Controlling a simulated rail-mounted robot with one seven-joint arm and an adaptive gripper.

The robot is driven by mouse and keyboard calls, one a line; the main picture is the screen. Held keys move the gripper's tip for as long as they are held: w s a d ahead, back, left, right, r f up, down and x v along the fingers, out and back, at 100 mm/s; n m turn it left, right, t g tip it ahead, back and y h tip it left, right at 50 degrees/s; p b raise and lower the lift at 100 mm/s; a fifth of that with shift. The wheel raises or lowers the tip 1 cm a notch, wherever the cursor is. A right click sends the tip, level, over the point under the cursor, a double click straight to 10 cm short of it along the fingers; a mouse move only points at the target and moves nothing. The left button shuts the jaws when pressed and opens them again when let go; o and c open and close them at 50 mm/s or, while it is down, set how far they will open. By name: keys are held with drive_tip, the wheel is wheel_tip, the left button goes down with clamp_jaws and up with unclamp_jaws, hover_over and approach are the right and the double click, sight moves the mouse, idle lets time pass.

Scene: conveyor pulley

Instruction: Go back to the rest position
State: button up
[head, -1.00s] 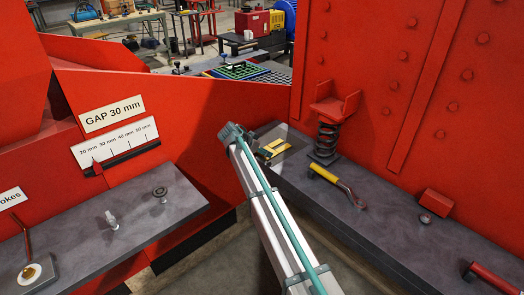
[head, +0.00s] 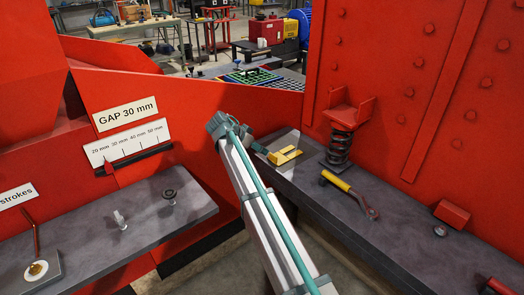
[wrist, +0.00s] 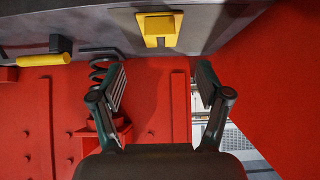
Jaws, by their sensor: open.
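My gripper (wrist: 163,85) is open in the wrist view, its two dark fingers spread with nothing between them. In the head view my arm reaches up from the bottom, and its far end is near the left end of the right-hand grey bench (head: 330,215). A yellow bracket-like piece (head: 286,156) lies on that bench just right of the arm's end. The yellow piece also shows at the top of the wrist view (wrist: 158,28), apart from the fingers. The gripper's fingertips are hard to make out in the head view.
A black spring with a red cradle (head: 340,135), a yellow-handled lever (head: 340,181) and a red block (head: 452,213) stand on the right bench. A left bench (head: 100,235) carries small fittings below a "GAP 30 mm" sign (head: 125,113). Red walls (head: 220,110) enclose the space.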

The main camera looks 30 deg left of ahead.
drive_tip(key=shift+r, duration=0.1)
idle(0.5)
drive_tip(key=s+d+f+n+g, duration=0.3)
drive_tip(key=s+d+f, duration=0.3)
drive_tip(key=d+f, duration=0.55)
drive_tip(key=s+d+f+n+g+y, duration=0.1)
drive_tip(key=s+d+f+n+g, duration=0.15)
drive_tip(key=s+d+f, duration=0.7)
drive_tip(key=s+d+f+n+g, duration=0.2)
drive_tip(key=s+d+f+n, duration=0.15)
drive_tip(key=d+f, duration=1.05)
drive_tip(key=s+d+f+m+g+y, duration=0.1)
drive_tip(key=s+d+f, duration=0.3)
drive_tip(key=s+d, duration=0.4)
drive_tip(key=s+d+f+m+g, duration=0.1)
drive_tip(key=s+d+f+g, duration=0.3)
drive_tip(key=s+d, duration=0.4)
drive_tip(key=s+d+f+m+g+y, duration=0.1)
drive_tip(key=s+d+f, duration=0.4)
drive_tip(key=s, duration=1.3)
drive_tip(key=d+m+g, duration=0.1)
drive_tip(key=d, duration=0.2)
drive_tip(key=shift+s+f+y, duration=0.3)
drive_tip(key=shift+s+f, duration=0.05)
drive_tip(key=shift+g, duration=0.25)
